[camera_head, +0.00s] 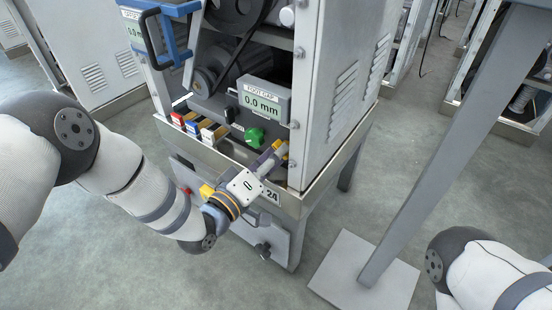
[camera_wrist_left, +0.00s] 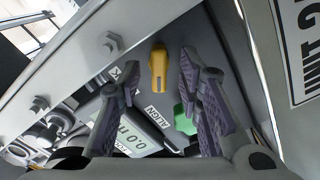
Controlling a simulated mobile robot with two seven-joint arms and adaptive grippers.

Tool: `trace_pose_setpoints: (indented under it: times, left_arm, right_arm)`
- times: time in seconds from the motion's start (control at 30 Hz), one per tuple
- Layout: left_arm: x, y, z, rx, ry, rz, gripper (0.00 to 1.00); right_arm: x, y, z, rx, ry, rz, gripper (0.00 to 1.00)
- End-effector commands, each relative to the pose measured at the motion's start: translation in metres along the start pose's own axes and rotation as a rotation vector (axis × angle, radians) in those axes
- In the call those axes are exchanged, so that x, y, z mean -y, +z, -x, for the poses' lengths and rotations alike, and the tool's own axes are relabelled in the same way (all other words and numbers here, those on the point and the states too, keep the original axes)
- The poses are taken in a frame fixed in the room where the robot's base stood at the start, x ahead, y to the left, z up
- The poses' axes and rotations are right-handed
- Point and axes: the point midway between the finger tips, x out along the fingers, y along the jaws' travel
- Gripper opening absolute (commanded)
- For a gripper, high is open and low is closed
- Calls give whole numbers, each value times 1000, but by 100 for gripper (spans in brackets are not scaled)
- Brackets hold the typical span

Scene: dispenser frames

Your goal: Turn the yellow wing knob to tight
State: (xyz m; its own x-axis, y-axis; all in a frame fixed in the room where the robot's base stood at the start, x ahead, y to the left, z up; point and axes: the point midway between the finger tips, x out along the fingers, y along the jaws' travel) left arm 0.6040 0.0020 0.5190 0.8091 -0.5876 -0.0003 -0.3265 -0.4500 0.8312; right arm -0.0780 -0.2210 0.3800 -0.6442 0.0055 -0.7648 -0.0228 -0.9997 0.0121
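The yellow wing knob (camera_wrist_left: 158,68) shows in the left wrist view, on the dark panel between my left gripper's two fingers. It looks a little beyond the fingertips, and I see no contact. In the head view a bit of yellow (camera_head: 281,148) shows at the gripper's tip, mostly hidden by it. My left gripper (camera_head: 272,157) is open at the right end of the machine's panel. Its spread fingers also show in the left wrist view. My right gripper is out of view; only part of my right arm shows at lower right.
A green knob (camera_head: 254,137) sits left of the yellow one, below a display (camera_head: 264,101) reading 0.0 mm. Several small boxes (camera_head: 197,124) stand further left. A metal rail (camera_head: 236,152) runs along the front. The cabinet side wall (camera_head: 338,95) stands close on the right.

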Motion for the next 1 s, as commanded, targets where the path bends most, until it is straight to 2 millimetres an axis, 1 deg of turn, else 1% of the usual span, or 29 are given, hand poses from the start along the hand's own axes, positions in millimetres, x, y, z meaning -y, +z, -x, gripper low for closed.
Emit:
trace_pose_setpoints:
  times: [0.1, 0.3, 0.37, 0.4, 0.43, 0.47, 0.77, 1.0]
  left_arm:
    - [0, 0, -6, 1, 1, 1, 32]
    - [-1, 0, -6, 0, 0, 1, 32]
    - [-1, 0, -6, 0, 0, 1, 19]
    - [-1, 0, -6, 0, 0, 1, 10]
    - [-1, 0, -6, 0, 0, 1, 3]
    - [-1, 0, -6, 0, 0, 1, 0]
    - [-1, 0, -5, 0, 0, -11, 0]
    - [-2, -2, -5, -1, 1, -111, 0]
  right_arm:
    - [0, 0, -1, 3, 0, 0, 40]
    - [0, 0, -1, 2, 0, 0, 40]
    - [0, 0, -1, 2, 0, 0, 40]
    - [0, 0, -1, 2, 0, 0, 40]
    - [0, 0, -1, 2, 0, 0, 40]
    - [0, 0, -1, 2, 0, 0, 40]
    - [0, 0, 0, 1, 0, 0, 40]
    - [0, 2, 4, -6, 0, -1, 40]
